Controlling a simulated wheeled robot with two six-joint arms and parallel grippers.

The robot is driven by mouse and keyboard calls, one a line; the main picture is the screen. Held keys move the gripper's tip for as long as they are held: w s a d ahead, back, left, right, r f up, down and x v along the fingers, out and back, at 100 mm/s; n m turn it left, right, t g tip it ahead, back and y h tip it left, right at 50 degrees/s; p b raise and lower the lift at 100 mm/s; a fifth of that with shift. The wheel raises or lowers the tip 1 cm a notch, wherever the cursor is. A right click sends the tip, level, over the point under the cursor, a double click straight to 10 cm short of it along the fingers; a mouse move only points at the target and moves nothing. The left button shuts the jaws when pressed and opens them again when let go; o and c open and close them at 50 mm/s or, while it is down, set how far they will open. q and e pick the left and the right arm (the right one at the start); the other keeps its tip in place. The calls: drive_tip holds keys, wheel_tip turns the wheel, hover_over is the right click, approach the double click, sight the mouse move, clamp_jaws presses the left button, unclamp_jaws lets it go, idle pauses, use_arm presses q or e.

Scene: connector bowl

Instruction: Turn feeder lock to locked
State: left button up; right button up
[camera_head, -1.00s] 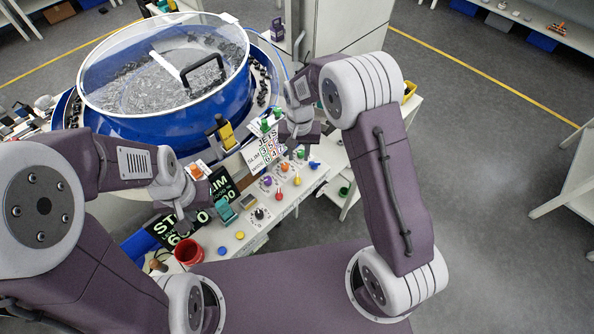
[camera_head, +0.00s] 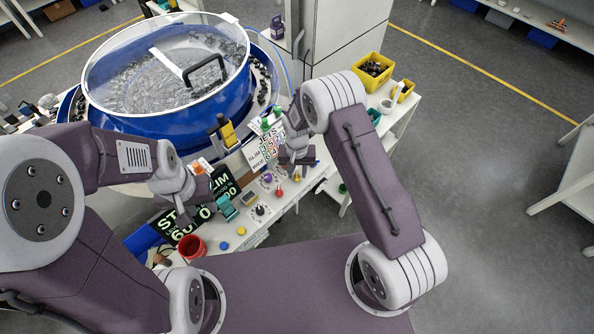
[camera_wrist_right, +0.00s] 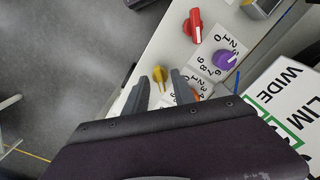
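No label naming the feeder lock is legible. Several knobs sit on the white bench panel. In the right wrist view, a yellow knob (camera_wrist_right: 160,77) lies at the mouth of my right gripper (camera_wrist_right: 161,88), whose two fingers are spread apart and empty. A red knob (camera_wrist_right: 194,26) and a purple knob (camera_wrist_right: 226,60) on a numbered dial lie beyond. An orange knob (camera_wrist_right: 194,95) is partly hidden by the gripper. In the head view, my right gripper (camera_head: 297,160) is over the knobs. My left gripper (camera_head: 186,207) hovers over the dark signs; its opening is unclear.
The blue bowl feeder (camera_head: 170,125) with a clear lid stands behind. A red cup (camera_head: 191,246) and a teal device (camera_head: 227,207) are near the front left. A yellow bin (camera_head: 373,70) stands at the back right. Printed cards lie beside the knobs.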

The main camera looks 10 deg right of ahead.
clamp_jaws()
drive_tip(key=shift+m, duration=0.3)
drive_tip(key=m+b, duration=0.1)
drive_tip(key=m, duration=0.2)
drive_tip(key=shift+f, duration=0.1)
drive_tip(key=m+b, duration=0.1)
drive_tip(key=m, duration=0.2)
drive_tip(key=shift+m, duration=0.3)
drive_tip(key=m, duration=0.5)
drive_tip(key=shift+w+b, duration=0.1)
drive_tip(key=shift+b, duration=0.3)
drive_tip(key=m, duration=0.5)
drive_tip(key=shift+m+b, duration=0.3)
drive_tip(key=shift+m, duration=0.1)
